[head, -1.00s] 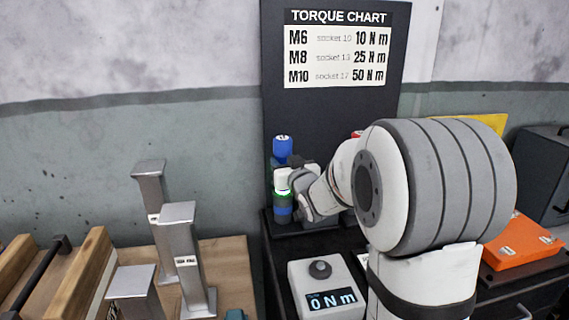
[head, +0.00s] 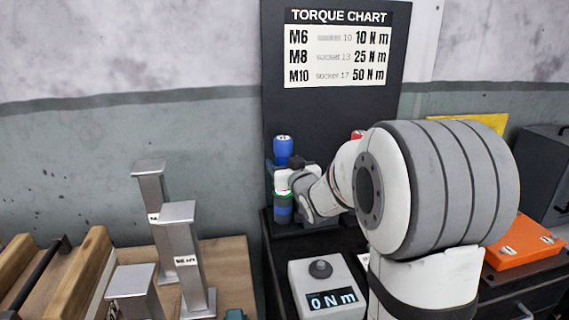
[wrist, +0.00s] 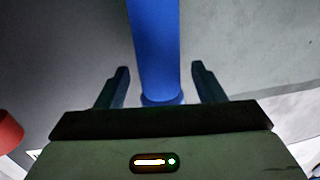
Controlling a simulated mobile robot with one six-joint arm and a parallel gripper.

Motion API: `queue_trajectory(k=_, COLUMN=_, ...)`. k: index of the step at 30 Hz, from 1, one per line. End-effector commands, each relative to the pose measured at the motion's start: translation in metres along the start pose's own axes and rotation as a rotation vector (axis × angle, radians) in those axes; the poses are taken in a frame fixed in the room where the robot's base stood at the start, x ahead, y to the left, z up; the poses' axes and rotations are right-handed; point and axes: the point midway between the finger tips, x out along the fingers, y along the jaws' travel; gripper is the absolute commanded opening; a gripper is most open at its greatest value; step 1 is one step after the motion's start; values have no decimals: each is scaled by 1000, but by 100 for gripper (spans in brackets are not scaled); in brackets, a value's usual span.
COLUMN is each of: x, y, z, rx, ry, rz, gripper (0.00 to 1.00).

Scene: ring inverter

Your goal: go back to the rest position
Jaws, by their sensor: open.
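My gripper shows in the wrist view (wrist: 160,85) with its two dark fingers apart. A blue cylindrical handle (wrist: 154,45) stands between and beyond the fingers, with a gap visible on each side. In the head view the blue handle's top (head: 283,146) shows above my wrist, in front of the dark board. My fingers are mostly hidden there by my own wrist and arm, so I cannot tell how close they are to the handle.
A torque chart board (head: 338,110) stands behind. A grey box reading 0 N m (head: 325,285) sits on the dark bench. Metal posts (head: 182,255) stand on wood at left. An orange case (head: 522,243) lies at right. A red object (wrist: 10,132) shows at the wrist view's left.

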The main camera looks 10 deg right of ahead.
Motion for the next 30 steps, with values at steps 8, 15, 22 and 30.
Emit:
queue_trajectory(k=8, x=-40, y=1, z=-2, rx=-1, ry=5, rz=1, gripper=62)
queue_trajectory(k=15, x=-70, y=0, z=-2, rx=-1, ry=6, rz=1, gripper=62)
queue_trajectory(k=22, x=-89, y=3, z=-3, rx=-7, ry=-102, rz=53, gripper=62)
queue_trajectory(k=30, x=-160, y=2, z=18, rx=1, ry=-529, rz=184, gripper=62)
